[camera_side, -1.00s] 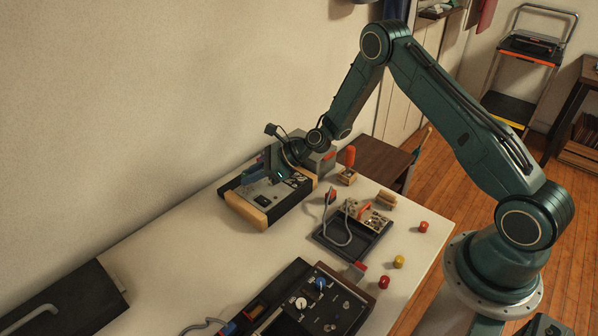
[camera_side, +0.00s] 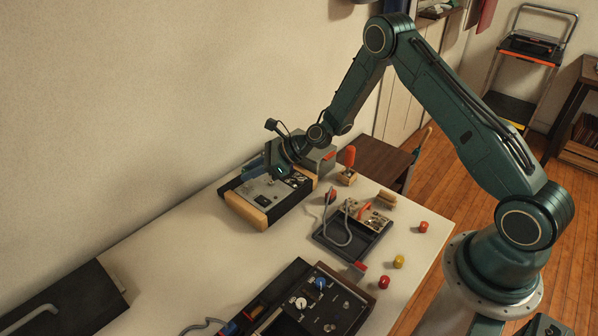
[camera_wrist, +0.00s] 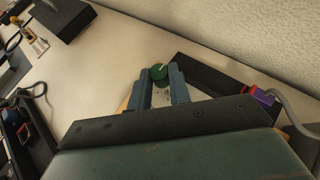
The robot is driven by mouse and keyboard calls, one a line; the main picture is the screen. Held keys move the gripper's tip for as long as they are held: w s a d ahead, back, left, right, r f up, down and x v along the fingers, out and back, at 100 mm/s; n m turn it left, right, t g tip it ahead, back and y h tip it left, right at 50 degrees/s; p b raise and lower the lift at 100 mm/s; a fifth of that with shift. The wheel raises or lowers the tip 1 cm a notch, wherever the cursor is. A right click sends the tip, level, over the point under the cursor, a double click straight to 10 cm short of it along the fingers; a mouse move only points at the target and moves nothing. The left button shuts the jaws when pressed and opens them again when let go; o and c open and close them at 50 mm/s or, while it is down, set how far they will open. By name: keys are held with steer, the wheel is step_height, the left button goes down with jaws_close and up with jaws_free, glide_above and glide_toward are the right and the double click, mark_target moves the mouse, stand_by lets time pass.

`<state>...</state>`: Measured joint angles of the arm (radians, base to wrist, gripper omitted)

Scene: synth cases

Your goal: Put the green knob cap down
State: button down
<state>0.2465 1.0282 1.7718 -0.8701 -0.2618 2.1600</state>
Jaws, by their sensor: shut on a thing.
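The green knob cap (camera_wrist: 159,72) shows in the wrist view between the tips of my gripper (camera_wrist: 161,76), which is shut on it. A pale pointer line crosses its top. In the side view my gripper (camera_side: 275,174) is low over the synth case with wooden end cheeks (camera_side: 236,207), near the wall. The cap cannot be made out there. My fingers and wrist hide part of that case's panel, and I cannot tell whether the cap touches it.
Red and yellow caps (camera_side: 398,262) lie loose at the table's right. Another synth case (camera_side: 345,315) is in front. The table's left middle (camera_side: 180,260) is clear.

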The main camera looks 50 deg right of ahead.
steer(key=s+d+r+m+t+h, duration=0.1)
steer(key=s+d+r+m+h, duration=0.1)
steer(key=s+r, duration=0.3)
steer(key=s+d+r+m+t+h, duration=0.1)
steer(key=s+r, duration=0.5)
steer(key=r, duration=0.7)
steer(key=d+m+h, duration=0.1)
steer(key=d+m, duration=0.1)
steer(key=shift+d+t+h, duration=0.3)
steer(key=shift+t+h, duration=0.1)
steer(key=shift+w, duration=0.1)
steer(key=s+a+f+n+g+y, duration=0.2)
steer(key=a+f+n+y, duration=0.15)
steer(key=a, duration=1.05)
steer(key=s+a+f+n+g+y, duration=0.15)
steer(key=a+f, duration=0.25)
steer(key=a, duration=1.1)
steer(key=shift+t, duration=0.25)
steer(key=f, duration=1.5)
steer(key=shift+w+d+f, duration=0.1)
steer(key=shift+w+f, duration=0.2)
steer(key=shift+f, duration=0.1)
steer(key=shift+f, duration=0.1)
steer(key=shift+f, duration=1.85)
